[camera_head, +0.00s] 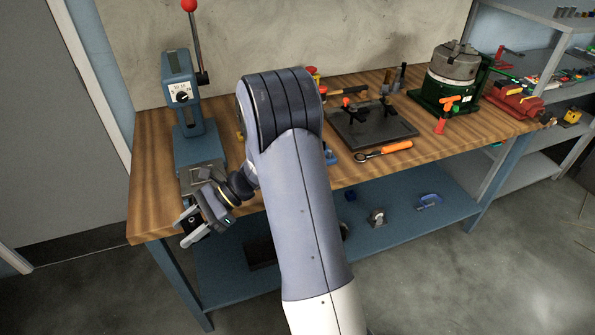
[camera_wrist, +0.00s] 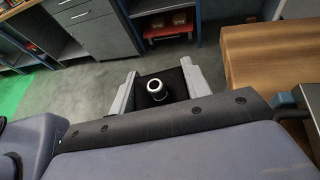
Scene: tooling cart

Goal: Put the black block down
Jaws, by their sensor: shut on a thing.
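My gripper (camera_head: 188,227) is at the left front corner of the wooden workbench, beside the base of the blue press, and points down and to the left. In the wrist view, my gripper (camera_wrist: 160,82) has its two grey fingers on either side of the black block (camera_wrist: 172,79), shut on it. A bright ring with a dark centre shows on the block's face. In the head view the block is mostly hidden by the fingers. I cannot tell whether the block touches anything below it.
The blue press (camera_head: 183,100) with a red-knobbed lever stands on the workbench (camera_head: 150,190) close to my gripper. A dark plate fixture (camera_head: 375,128), an orange-handled ratchet (camera_head: 385,150) and a green chuck fixture (camera_head: 435,95) stand farther right. A blue lower shelf (camera_head: 225,285) runs beneath.

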